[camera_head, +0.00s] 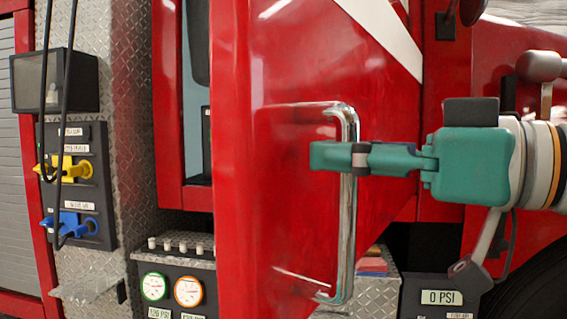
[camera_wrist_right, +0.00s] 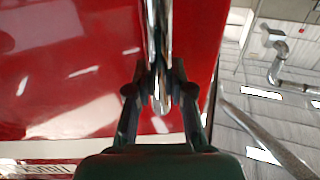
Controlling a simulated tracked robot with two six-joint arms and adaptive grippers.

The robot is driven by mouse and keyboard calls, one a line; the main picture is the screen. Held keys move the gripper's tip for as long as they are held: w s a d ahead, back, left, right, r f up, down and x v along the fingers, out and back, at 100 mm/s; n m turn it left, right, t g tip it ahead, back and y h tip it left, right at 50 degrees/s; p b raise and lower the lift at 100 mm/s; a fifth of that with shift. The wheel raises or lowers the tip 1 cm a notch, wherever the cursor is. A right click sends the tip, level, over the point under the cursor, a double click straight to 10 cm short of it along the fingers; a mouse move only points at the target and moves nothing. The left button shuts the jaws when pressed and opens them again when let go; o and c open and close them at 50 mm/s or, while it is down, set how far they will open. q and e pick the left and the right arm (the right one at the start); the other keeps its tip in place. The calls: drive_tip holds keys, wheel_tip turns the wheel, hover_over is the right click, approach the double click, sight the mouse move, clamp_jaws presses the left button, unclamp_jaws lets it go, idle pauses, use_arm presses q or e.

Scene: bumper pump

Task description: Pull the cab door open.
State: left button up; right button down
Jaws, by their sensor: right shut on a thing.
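The red cab door (camera_head: 285,150) stands swung outward, with an open gap to the cab on its left in the head view. A long chrome handle (camera_head: 346,245) is fixed upright on its face. My right gripper (camera_head: 335,156), green, comes in from the right and is shut on the handle near its upper end. In the right wrist view the fingers (camera_wrist_right: 160,90) sit on both sides of the chrome bar (camera_wrist_right: 161,35). The red door panel (camera_wrist_right: 70,70) fills the left of that view. My left gripper is not in view.
A pump panel (camera_head: 75,185) with yellow and blue levers and a dark screen (camera_head: 42,80) is at the left. Gauges (camera_head: 170,289) sit below the door opening. A 0 PSI display (camera_head: 441,297) is at the lower right.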

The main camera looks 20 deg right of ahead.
drive_tip(key=v, duration=0.3)
drive_tip(key=shift+s+d+r, duration=0.1)
drive_tip(key=shift+s+d, duration=0.05)
drive_tip(key=shift+d, duration=0.15)
drive_tip(key=c, duration=1)
unclamp_jaws()
drive_tip(key=shift+v, duration=3.65)
